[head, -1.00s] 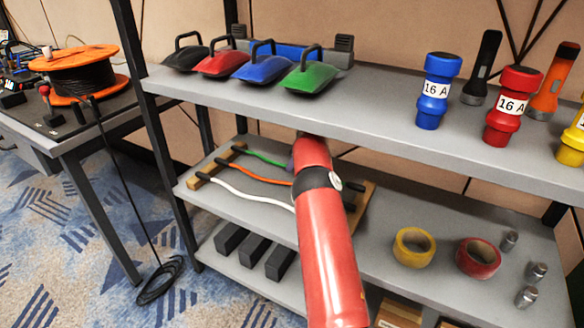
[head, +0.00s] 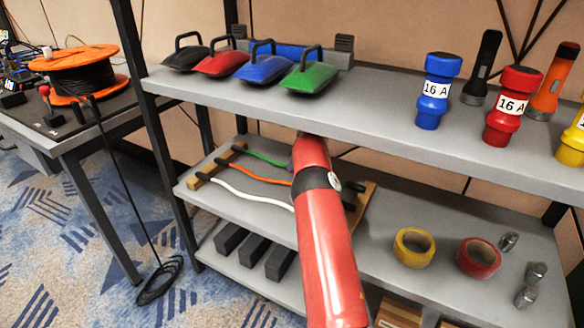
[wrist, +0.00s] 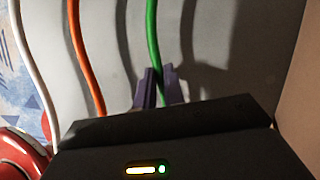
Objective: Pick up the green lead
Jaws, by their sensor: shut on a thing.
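The green lead (head: 262,158) lies on the middle shelf, the rearmost of three leads stretched between two wooden strips. In the wrist view the green lead (wrist: 152,40) runs down between the two fingers of my gripper (wrist: 158,88). The fingers are shut on it. In the head view my red arm covers the gripper and the lead's right part. The orange lead (head: 250,177) lies in front of it, and the orange lead also shows left of my gripper in the wrist view (wrist: 82,60).
The white lead (head: 240,194) lies nearest the shelf's front edge. The upper shelf (head: 395,118) hangs over the leads and carries coloured handled blocks and plugs. A yellow tape roll (head: 414,247) and a red tape roll (head: 478,258) sit to the right of my arm.

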